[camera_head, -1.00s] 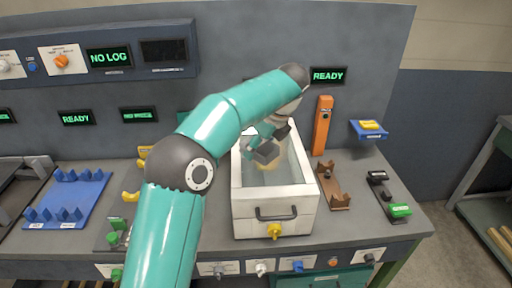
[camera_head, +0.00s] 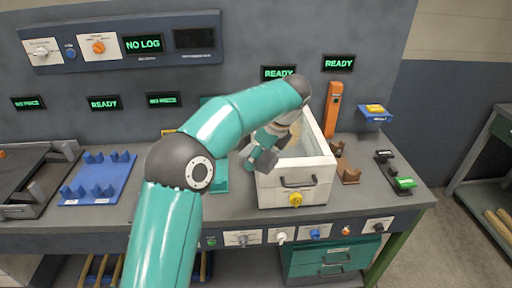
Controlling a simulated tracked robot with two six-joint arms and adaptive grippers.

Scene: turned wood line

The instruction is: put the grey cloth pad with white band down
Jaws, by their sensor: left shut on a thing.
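My left gripper (camera_head: 262,160) is at the left side of the white box (camera_head: 296,192), with its dark fingers pointing down and left. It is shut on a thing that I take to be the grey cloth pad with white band. The pad is too small and too much hidden by the fingers to make out clearly. My teal left arm crosses the middle of the view and hides part of the bench behind it. My right gripper is not in view.
A blue rack (camera_head: 98,180) with upright cradles lies on the left of the bench (camera_head: 232,213). Right of the white box stand an orange post (camera_head: 333,108), a brown cradle (camera_head: 348,172) and a green-ended black device (camera_head: 403,183). Bare bench top shows along the front.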

